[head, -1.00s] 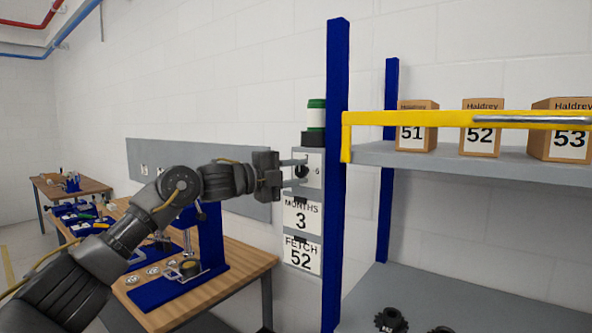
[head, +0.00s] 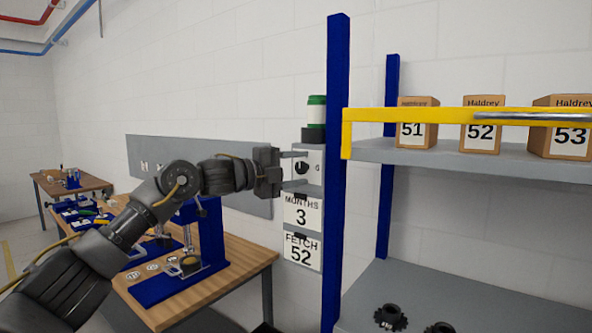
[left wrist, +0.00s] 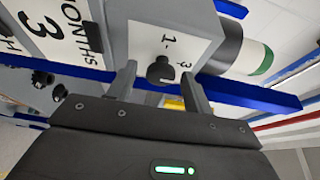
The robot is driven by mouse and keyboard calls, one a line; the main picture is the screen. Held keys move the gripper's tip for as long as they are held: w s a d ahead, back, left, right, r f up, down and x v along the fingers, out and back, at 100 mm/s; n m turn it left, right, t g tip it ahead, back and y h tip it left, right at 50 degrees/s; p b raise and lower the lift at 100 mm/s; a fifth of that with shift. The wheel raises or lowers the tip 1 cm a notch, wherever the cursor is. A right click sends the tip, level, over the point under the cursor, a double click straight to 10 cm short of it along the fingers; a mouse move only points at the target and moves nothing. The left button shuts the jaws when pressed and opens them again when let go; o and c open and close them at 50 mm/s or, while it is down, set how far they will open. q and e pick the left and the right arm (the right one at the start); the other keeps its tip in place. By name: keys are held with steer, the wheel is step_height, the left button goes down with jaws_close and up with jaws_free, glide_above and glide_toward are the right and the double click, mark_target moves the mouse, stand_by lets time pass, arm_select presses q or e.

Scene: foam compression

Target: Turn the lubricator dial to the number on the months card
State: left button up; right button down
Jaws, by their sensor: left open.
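The lubricator has a white and green cylinder (head: 316,113) above a grey box with a white dial face (head: 317,160). Its black dial knob (head: 301,168) also shows in the left wrist view (left wrist: 160,70), with the digits 1 and 3 beside it. I cannot tell where the knob points. The months card (head: 302,213) below reads 3. My left gripper (head: 297,168) is open at the dial. In the left wrist view its fingers stand on either side of the knob, with gaps visible. My right gripper is out of view.
A blue rack post (head: 337,190) stands close to the right of the lubricator. A fetch card (head: 302,250) reads 52. Numbered boxes stand on the rack's upper shelf (head: 370,153). A wooden bench (head: 235,275) with a blue press lies below my left arm.

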arm_select(q)
steer(key=shift+s+a+f+b, duration=0.15)
steer(key=shift+s+a+b, duration=0.05)
steer(key=shift+a+b, duration=0.25)
steer(key=b+v, duration=0.4)
steer(key=v, duration=0.5)
steer(key=shift+s+a+b, duration=0.2)
steer(key=shift+a+b, duration=0.15)
